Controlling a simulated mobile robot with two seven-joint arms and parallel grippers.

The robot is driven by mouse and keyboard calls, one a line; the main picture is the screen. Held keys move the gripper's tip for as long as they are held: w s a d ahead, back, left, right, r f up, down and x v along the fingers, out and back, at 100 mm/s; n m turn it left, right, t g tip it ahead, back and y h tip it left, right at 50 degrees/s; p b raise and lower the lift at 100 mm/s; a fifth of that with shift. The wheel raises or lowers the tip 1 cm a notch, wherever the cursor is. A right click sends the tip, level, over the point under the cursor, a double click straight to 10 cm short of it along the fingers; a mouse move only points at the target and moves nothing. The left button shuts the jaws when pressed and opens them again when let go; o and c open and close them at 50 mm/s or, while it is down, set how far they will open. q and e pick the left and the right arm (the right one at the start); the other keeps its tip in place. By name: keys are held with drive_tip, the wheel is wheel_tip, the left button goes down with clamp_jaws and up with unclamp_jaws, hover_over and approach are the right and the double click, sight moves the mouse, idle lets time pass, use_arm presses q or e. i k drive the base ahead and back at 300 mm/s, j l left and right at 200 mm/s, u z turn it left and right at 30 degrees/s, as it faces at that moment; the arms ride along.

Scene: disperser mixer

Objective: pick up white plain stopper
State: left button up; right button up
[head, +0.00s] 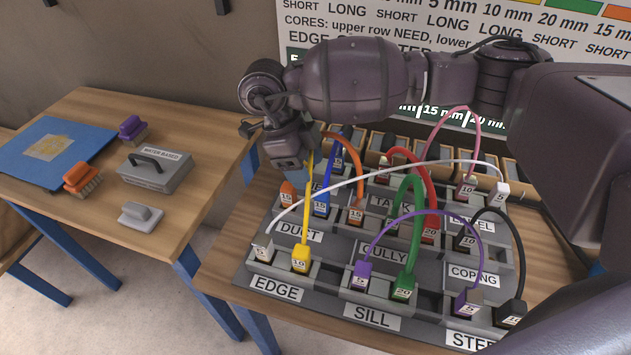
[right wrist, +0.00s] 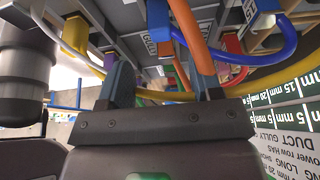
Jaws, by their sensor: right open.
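I cannot tell which one is plain. My right gripper (head: 290,172) hangs over the rack's back left, behind and above the front white stopper and apart from it. In the right wrist view its two fingers (right wrist: 162,88) are spread, with coloured cords beyond them. Its fingertips are partly hard to make out in the head view. My left gripper is out of view.
Close around my right gripper are a yellow cord (head: 308,205), a blue cord (head: 327,175) and an orange cord (head: 352,152). More coloured cords and stoppers fill the rack. A side table (head: 100,210) at left holds brushes and a grey box (head: 155,170).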

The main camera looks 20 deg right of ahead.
sight(500, 191)
drive_tip(key=k, duration=1)
